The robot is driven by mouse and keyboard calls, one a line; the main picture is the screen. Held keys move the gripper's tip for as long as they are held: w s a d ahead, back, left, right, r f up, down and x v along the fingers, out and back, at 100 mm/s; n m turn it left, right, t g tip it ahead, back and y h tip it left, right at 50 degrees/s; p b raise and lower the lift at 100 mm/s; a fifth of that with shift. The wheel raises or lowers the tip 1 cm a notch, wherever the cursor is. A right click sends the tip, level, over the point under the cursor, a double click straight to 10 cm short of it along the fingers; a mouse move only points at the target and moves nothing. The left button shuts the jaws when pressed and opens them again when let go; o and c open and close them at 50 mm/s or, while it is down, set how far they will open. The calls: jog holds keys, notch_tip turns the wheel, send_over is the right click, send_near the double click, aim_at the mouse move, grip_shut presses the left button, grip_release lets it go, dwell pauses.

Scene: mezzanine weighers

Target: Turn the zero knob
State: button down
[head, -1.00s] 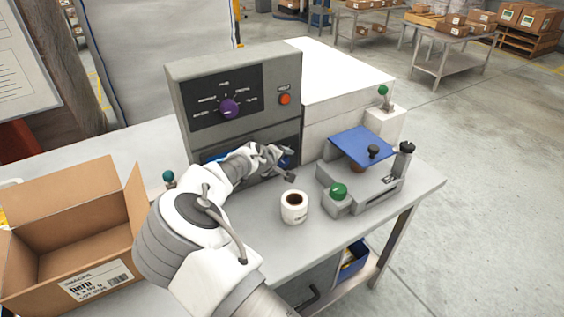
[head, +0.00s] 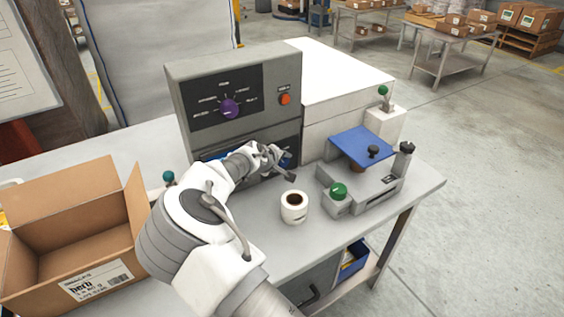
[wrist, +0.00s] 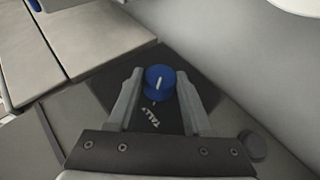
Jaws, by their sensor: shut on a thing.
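A blue knob (wrist: 160,84) with a white pointer mark sits on a dark plate in the wrist view. Lettering beside it reads "TALL", its end unclear. My gripper (wrist: 160,76) has a finger on each side of the knob and is shut on it. In the head view my gripper (head: 276,160) is at the lower front of the grey instrument housing (head: 183,97), partly covering the lower panel. A purple knob (head: 229,108) is on the upper dark panel, with markings around it. I cannot read a "zero" label on either knob.
A red button (head: 285,99) is right of the purple knob. A white cup (head: 294,213) with dark contents stands near my gripper. A scale with a blue plate (head: 361,145) and a green knob (head: 338,190) is to the right. An open cardboard box (head: 95,205) is at left.

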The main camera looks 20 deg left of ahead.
jog(key=g, duration=0.1)
jog(key=y, duration=0.1)
jog(key=g, duration=0.1)
jog(key=shift+w+d+r+m+g+y, duration=0.2)
jog(key=shift+w+m+g+y, duration=0.1)
jog(key=shift+m, duration=0.1)
jog(key=g+y, duration=0.1)
jog(key=m+g+y+b, duration=0.1)
jog(key=shift+w+d+g, duration=0.15)
jog(key=shift+d+g, duration=0.05)
jog(key=shift+g, duration=0.2)
jog(key=g+y, duration=0.1)
jog(key=g+y+b, duration=0.1)
jog(key=shift+w+d+f+m+g, duration=0.1)
jog(key=shift+w+d+m+g, duration=0.05)
jog(key=shift+m+g, duration=0.25)
jog(key=shift+m+g+y+b, duration=0.3)
jog(key=shift+g+y+b, duration=0.1)
jog(key=shift+g+y, duration=0.7)
jog(key=shift+f, duration=0.1)
jog(key=shift+c, duration=1.6)
grip_release()
